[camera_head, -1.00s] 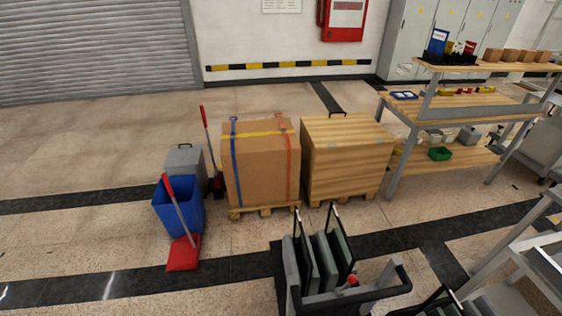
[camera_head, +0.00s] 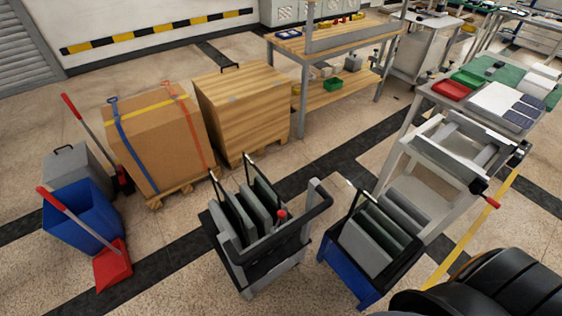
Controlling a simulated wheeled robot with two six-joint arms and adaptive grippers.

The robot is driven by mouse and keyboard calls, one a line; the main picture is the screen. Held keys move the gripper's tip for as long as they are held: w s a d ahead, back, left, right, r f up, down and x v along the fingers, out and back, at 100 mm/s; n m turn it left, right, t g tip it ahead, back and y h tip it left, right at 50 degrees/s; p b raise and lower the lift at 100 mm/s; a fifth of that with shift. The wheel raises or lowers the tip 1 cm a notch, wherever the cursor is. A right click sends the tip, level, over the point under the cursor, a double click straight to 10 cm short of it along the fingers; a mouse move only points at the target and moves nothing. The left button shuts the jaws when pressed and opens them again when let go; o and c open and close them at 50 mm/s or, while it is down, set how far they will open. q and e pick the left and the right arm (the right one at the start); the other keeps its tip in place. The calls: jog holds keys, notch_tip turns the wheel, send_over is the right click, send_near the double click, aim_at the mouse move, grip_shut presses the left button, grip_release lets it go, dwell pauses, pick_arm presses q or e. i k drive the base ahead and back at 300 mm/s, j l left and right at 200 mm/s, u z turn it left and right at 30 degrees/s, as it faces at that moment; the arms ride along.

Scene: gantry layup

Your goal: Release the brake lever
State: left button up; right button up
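A red-tipped lever (camera_head: 492,202) sticks out at the front right corner of a grey metal frame (camera_head: 466,148) on the right. A small red knob (camera_head: 281,215) shows on a grey cart (camera_head: 262,262) with upright dark panels in the middle. I cannot tell from this view which of these is the brake lever. Neither of my grippers is in view. A black rounded part at the bottom right looks like part of my own body.
A second cart, blue (camera_head: 350,278), with grey panels stands right of the grey cart. A strapped carton (camera_head: 160,140) and a wooden crate (camera_head: 245,108) stand at the left on pallets. A blue bin (camera_head: 82,212) is farther left.

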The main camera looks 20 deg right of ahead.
aim_at(281, 214)
jog(key=l+z, duration=0.2)
jog(key=z, duration=0.3)
jog(key=k+l+z, duration=0.25)
jog(key=k+l, duration=0.15)
jog(key=l, duration=0.2)
jog(key=k+l+z, duration=0.1)
jog(key=l, duration=0.25)
jog(key=k+l+z, duration=0.2)
jog(key=k+l, duration=0.15)
jog(key=l, duration=0.35)
